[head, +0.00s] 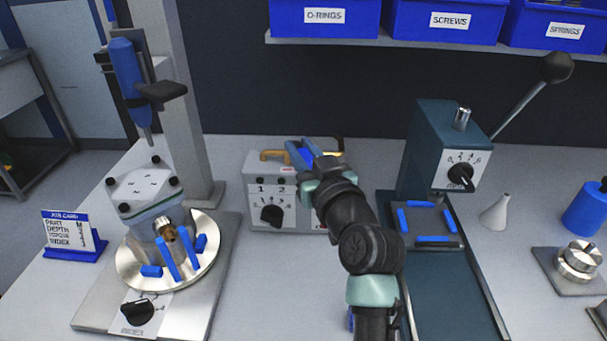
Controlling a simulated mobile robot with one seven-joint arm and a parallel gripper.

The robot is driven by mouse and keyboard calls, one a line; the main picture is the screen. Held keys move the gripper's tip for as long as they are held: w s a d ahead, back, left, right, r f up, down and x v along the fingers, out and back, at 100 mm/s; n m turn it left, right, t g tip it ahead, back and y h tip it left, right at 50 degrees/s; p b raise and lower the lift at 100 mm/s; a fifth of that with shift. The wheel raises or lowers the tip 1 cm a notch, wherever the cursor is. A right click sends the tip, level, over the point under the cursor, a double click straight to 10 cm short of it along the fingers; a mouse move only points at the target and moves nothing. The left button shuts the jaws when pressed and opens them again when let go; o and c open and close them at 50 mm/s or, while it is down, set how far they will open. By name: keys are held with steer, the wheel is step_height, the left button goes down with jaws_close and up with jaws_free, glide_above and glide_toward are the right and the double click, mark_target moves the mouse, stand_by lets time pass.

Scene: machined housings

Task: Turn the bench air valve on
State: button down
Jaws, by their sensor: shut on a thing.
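A grey control box (252,205) stands at the back middle of the bench, with a black knob (271,215) and a numbered panel on its front. A brass-coloured fitting (272,154) shows at the left of its top. My gripper (302,152) is at the top right of this box, with my arm reaching up from the bottom. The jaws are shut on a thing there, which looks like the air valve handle. My gripper and wrist hide most of it, so its angle cannot be told.
At left, a fixture with a round plate (128,262) holds a housing (145,190) under a blue driver (127,75). At right stands a teal lever press (440,140). Blue bins (450,20) sit on the shelf above. A white cone-shaped bottle (497,213) stands right of the press.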

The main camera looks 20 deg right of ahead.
steer(key=n+y+b, duration=0.1)
steer(key=b, duration=0.1)
steer(key=y+b, duration=0.1)
steer(key=b, duration=0.1)
steer(key=d+n+y+b, duration=0.1)
steer(key=y+b, duration=0.1)
steer(key=shift+f+n+g, duration=0.3)
steer(key=shift+f, duration=0.1)
steer(key=n+y+b, duration=0.1)
steer(key=n+g+y+b, duration=0.1)
steer(key=y, duration=0.1)
steer(key=n+y+b, duration=0.1)
steer(key=shift+w+d+r+g+b, duration=0.2)
steer(key=shift+d+r+g+b, duration=0.05)
steer(key=shift+r+g+b, duration=0.1)
steer(key=shift+y, duration=0.3)
steer(key=c, duration=0.7)
jaws_free()
steer(key=shift+c, duration=0.2)
steer(key=v, duration=1.2)
steer(key=shift+s+d+p, duration=0.15)
steer(key=shift+s+p, duration=0.2)
steer(key=shift+s, duration=0.05)
